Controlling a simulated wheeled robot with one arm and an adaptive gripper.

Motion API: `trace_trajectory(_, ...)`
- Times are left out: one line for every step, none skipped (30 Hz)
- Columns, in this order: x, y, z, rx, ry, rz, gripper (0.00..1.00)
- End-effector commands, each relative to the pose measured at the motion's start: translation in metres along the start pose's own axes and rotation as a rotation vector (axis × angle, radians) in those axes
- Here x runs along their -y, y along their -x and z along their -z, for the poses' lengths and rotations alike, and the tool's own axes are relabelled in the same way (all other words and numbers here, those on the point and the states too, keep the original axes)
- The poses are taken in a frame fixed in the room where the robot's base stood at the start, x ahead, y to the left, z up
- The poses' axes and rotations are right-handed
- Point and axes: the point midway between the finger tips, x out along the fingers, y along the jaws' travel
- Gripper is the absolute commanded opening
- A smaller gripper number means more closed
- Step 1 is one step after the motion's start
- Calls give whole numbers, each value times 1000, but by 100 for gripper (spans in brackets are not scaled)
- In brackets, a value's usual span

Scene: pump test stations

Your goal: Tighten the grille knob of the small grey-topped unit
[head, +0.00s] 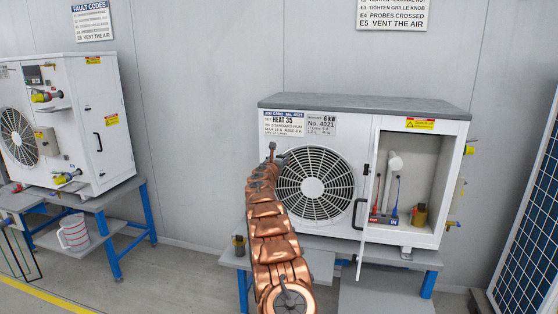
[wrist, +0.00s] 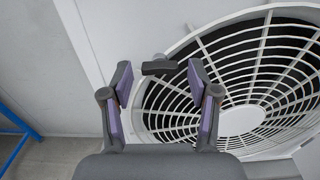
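The small grey-topped unit (head: 365,104) stands on a blue-legged bench at right in the head view, its round fan grille (head: 325,182) facing me. In the wrist view the fan grille (wrist: 262,85) fills the right side. A dark grille knob (wrist: 159,67) with a short bar sits at the grille's upper-left rim, its bar lying roughly level. My gripper (wrist: 158,84) is open, with one purple-padded finger on each side of the knob. The knob shows between the fingertips, with gaps on both sides. In the head view, my arm hides the grille's left edge.
The unit's service door (head: 366,214) stands open, jutting toward me right of the grille. Its bay holds probes and a brass part. Another white unit (head: 88,120) stands on a bench at left. A blue panel (head: 526,240) is at far right. Floor between the benches is clear.

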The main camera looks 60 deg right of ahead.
Motion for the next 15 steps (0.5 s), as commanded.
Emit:
trace_trajectory(0,0,0,0,0,0,52)
trace_trajectory(0,0,0,0,0,0,49)
trace_trajectory(0,0,0,0,0,0,45)
trace_trajectory(0,0,0,0,0,0,42)
trace_trajectory(0,0,0,0,0,0,39)
trace_trajectory(0,0,0,0,0,0,34)
trace_trajectory(0,0,0,0,0,0,31)
trace_trajectory(0,0,0,0,0,0,28)
trace_trajectory(0,0,0,0,0,0,24)
trace_trajectory(0,0,0,0,0,0,21)
trace_trajectory(0,0,0,0,0,0,18)
trace_trajectory(0,0,0,0,0,0,14)
trace_trajectory(0,0,0,1,0,0,10)
trace_trajectory(0,0,0,1,0,0,7)
trace_trajectory(0,0,0,1,0,0,5)
